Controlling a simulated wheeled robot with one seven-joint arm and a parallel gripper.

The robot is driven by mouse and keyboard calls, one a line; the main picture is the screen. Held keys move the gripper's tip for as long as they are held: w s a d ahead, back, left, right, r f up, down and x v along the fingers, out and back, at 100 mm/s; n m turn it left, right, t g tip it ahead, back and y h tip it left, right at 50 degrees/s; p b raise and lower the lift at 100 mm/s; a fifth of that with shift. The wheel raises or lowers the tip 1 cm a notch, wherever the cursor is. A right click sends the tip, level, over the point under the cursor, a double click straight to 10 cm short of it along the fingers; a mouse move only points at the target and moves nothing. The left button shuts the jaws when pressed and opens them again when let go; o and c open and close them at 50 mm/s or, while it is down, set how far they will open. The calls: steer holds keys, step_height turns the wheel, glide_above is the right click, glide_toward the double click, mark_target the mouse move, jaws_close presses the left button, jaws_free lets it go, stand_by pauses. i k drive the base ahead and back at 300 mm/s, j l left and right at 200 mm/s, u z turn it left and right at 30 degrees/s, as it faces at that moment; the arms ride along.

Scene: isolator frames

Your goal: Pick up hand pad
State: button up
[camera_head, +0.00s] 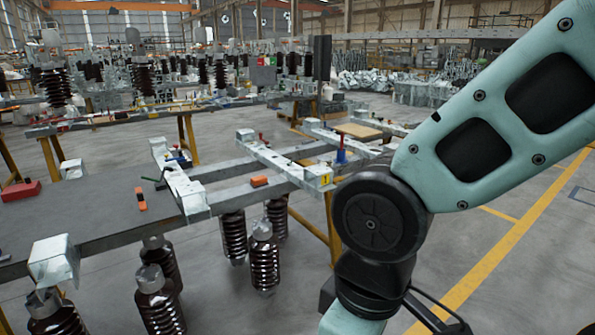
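I cannot tell for sure which thing is the hand pad. A small orange block (259,181) lies on the grey metal frame near the middle of the view. A small orange and black item (140,199) lies on the dark grey tabletop (90,213) at the left. A red item (21,191) lies near the far left edge of that table. My arm, teal with black joints, fills the right side and bends down past the bottom edge. My gripper is not in view.
Ribbed brown insulators (262,258) hang under the frame. Metal crossbars (285,163) carry a blue item (341,152) at the right end. Yellow legs (308,225) stand below. More frames with insulators (56,85) stand behind. Open floor with a yellow line (487,271) lies at the right.

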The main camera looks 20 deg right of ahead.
mark_target(259, 181)
steer(key=i+u, duration=0.45)
steer(key=i, duration=2.5)
